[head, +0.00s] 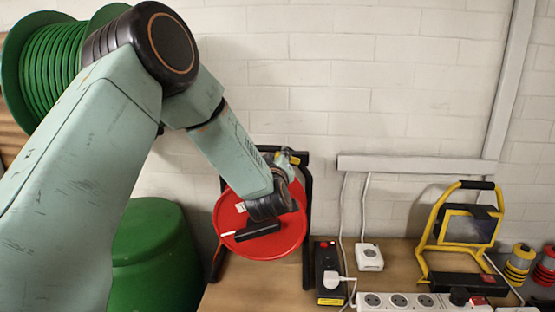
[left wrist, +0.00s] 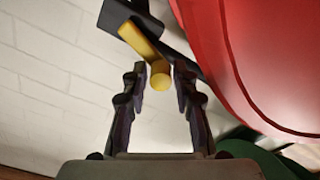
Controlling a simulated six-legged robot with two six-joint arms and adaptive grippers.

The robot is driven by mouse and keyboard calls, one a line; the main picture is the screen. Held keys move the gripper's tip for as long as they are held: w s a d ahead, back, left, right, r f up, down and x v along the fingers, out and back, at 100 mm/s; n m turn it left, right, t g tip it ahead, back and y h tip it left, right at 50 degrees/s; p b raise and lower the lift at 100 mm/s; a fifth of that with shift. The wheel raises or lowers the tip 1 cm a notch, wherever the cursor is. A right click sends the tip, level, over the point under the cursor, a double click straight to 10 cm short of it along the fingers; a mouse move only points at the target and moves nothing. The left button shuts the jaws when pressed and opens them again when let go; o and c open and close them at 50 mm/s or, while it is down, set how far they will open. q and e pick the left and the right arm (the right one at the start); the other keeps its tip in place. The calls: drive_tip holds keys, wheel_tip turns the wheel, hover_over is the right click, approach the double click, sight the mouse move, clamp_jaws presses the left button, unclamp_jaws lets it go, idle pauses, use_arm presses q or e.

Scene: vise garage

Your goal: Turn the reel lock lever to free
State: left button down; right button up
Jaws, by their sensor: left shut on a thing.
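The cable reel has a red disc (head: 262,238) in a black stand (head: 307,200) on the workbench. Its red face also fills the right of the left wrist view (left wrist: 255,60). The yellow lock lever (left wrist: 138,40) sits on a black part of the stand, and its round end lies between my fingertips. In the head view only a bit of yellow shows at the top of the stand, mostly hidden by my wrist. My left gripper (left wrist: 160,78) is shut on the lever's round end. My right gripper is not in view.
A black and red box with a white plug (head: 329,272), a white socket (head: 369,257) and a power strip (head: 420,302) are on the bench. A yellow work lamp (head: 461,230) stands right. A green drum (head: 155,255) and a green hose reel (head: 50,68) are left.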

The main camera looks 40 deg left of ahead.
use_arm(q)
drive_tip(key=shift+s+d+f, duration=0.1)
drive_tip(key=shift+f, duration=0.45)
drive_tip(key=c, duration=1.3)
unclamp_jaws()
drive_tip(key=shift+o, duration=0.5)
drive_tip(key=shift+r, duration=0.15)
drive_tip(key=v, duration=1.2)
drive_tip(key=shift+r, duration=0.2)
